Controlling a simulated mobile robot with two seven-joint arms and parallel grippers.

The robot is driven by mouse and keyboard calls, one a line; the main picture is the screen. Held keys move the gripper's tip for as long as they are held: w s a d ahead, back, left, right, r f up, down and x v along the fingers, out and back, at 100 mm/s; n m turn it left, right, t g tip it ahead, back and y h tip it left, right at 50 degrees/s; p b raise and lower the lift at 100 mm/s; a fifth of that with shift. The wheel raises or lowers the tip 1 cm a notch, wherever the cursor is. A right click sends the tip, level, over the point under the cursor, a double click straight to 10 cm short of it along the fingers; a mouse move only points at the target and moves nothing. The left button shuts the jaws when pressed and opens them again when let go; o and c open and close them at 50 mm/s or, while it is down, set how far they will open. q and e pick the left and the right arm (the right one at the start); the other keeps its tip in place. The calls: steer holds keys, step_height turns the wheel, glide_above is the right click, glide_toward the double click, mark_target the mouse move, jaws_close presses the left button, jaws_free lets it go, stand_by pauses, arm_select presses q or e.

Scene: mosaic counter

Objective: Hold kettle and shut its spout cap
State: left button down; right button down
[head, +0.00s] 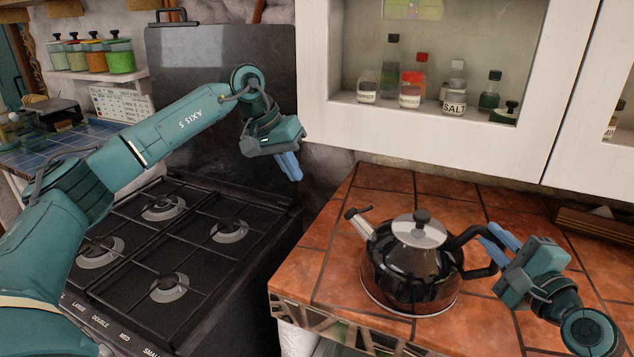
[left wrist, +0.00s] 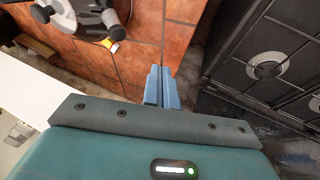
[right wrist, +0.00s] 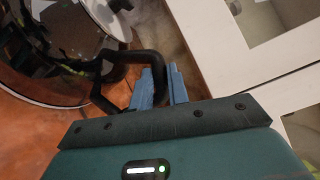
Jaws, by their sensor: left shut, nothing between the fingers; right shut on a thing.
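The kettle (head: 405,275), dark and glossy with a steel lid, stands upright on the tiled counter. Its spout with a small dark cap (head: 352,213) points left; I cannot clearly tell the cap's position. My right gripper (head: 492,240) is shut on the kettle's black handle (head: 465,240), which also shows in the right wrist view (right wrist: 128,58). My left gripper (head: 290,167) is shut and empty, raised to the left of the kettle and apart from it. In the left wrist view its fingers (left wrist: 161,88) are together, with the spout (left wrist: 112,20) beyond them at the top.
A black gas stove (head: 200,230) adjoins the counter (head: 325,260) on the left. A white wall cabinet (head: 450,145) with jars and bottles hangs above the counter. The counter left of the kettle is clear. A wooden tray (head: 600,225) lies at the right.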

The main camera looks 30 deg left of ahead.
arm_select(q)
steer(key=shift+s+a+r, duration=0.2)
steer(key=shift+a+r, duration=0.1)
steer(key=shift+a, duration=0.15)
steer(key=shift+s+a+r, duration=0.15)
steer(key=shift+a+r, duration=0.1)
steer(key=shift+a, duration=0.2)
arm_select(e)
steer(key=c, duration=1.3)
jaws_free()
